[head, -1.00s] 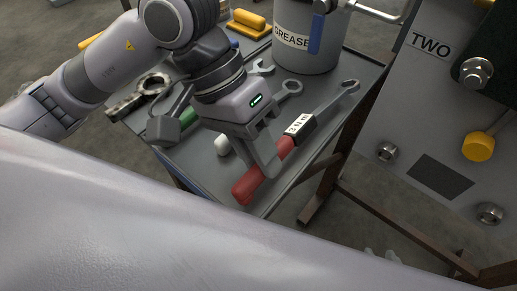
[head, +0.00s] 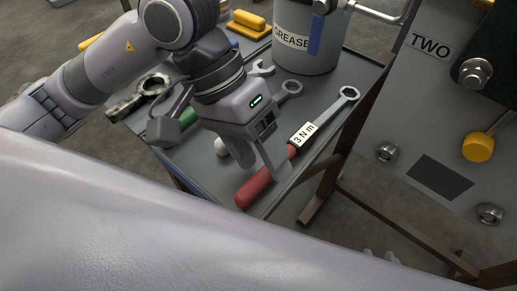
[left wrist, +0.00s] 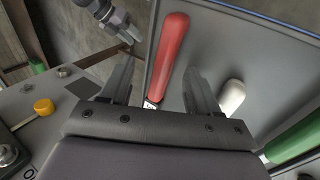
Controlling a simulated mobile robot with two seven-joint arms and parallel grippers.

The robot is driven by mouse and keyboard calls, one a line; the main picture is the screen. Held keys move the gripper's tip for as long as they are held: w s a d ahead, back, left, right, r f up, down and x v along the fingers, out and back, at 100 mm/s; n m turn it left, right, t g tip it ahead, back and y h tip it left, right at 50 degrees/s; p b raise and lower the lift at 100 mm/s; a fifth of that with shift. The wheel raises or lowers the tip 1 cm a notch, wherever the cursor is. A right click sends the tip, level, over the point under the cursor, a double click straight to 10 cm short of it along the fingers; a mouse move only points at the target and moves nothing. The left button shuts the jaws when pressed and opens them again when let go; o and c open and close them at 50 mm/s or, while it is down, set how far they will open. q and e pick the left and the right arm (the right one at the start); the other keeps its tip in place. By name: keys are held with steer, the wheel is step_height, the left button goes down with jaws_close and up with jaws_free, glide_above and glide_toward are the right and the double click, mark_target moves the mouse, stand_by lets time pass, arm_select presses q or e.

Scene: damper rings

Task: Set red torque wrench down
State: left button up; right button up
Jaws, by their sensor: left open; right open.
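The red torque wrench (head: 255,188) lies on the grey cart top (head: 215,178), with its red handle near the front edge. Its white "3 N m" label faces up and its ring end points to the back right. My left gripper (head: 265,163) is open just above the handle. In the left wrist view its fingers (left wrist: 160,88) stand apart on either side of the red handle (left wrist: 171,48), with gaps showing. My right gripper (left wrist: 115,20) shows at the top of the left wrist view, away from the wrench and empty.
A grease tin (head: 305,50) stands at the back of the cart. A combination wrench (head: 290,88), a white-tipped tool (head: 221,146) and a green-handled tool (head: 183,119) lie left of the torque wrench. A panel marked TWO (head: 420,130) stands at right.

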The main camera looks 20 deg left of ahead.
arm_select(q)
steer(key=v, duration=0.7)
steer(key=shift+r, duration=0.1)
stand_by(0.7)
